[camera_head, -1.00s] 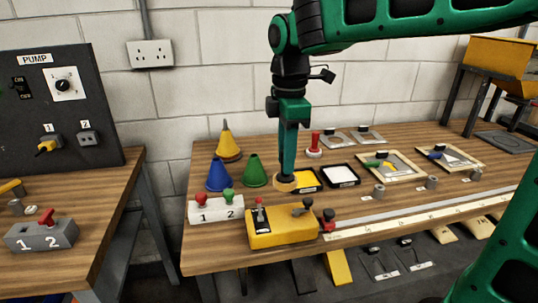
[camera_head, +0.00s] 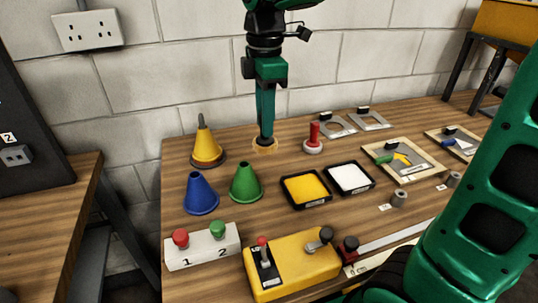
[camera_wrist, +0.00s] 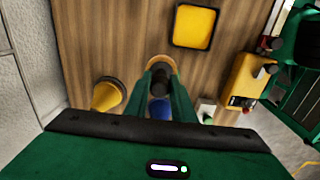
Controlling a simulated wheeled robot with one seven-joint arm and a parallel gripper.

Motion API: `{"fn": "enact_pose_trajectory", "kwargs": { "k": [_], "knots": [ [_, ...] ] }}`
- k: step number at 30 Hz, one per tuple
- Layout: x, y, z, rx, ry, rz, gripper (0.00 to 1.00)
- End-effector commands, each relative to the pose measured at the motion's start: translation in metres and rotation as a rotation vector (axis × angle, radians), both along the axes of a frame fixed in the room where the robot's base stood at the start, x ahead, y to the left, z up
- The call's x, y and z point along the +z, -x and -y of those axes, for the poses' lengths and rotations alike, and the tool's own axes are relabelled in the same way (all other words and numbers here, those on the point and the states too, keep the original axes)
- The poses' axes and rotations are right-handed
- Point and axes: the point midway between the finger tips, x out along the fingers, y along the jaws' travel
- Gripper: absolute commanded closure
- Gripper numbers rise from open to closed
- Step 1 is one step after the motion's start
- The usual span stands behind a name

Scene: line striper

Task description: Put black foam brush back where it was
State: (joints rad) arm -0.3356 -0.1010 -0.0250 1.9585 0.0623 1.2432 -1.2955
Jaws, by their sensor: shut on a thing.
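My gripper (camera_head: 265,138) points down at the back of the wooden bench, shut on the black foam brush (camera_head: 264,143). The brush has a dark handle and a round tan base. It shows between my fingers in the wrist view (camera_wrist: 160,64). It is upright at or just above the bench top; I cannot tell whether it touches. It is between the yellow cone (camera_head: 206,142) on the left and a red-handled brush (camera_head: 313,140) on the right. My fingers hide part of its handle.
A yellow paint tray (camera_head: 306,189) and a white paint tray (camera_head: 350,178) lie in front. Blue (camera_head: 200,193) and green (camera_head: 245,183) cones stand front left. A two-button box (camera_head: 203,247) and yellow control box (camera_head: 292,264) line the front edge. Stencil frames (camera_head: 404,160) lie right.

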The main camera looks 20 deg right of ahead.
Motion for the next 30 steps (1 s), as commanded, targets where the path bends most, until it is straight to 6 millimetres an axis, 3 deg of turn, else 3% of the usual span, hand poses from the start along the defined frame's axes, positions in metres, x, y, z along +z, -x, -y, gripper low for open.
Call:
{"fn": "enact_pose_trajectory", "kwargs": {
  "k": [6, 13, 30],
  "knots": [
    [0.0, 0.001, -0.015, 0.025, 0.0, 0.0, 0.95],
    [-0.004, -0.003, -0.016, 0.03, 0.0, -0.002, 0.95],
    [-0.064, -0.084, 0.042, 0.031, 0.001, -0.002, 0.95]
  ]
}}
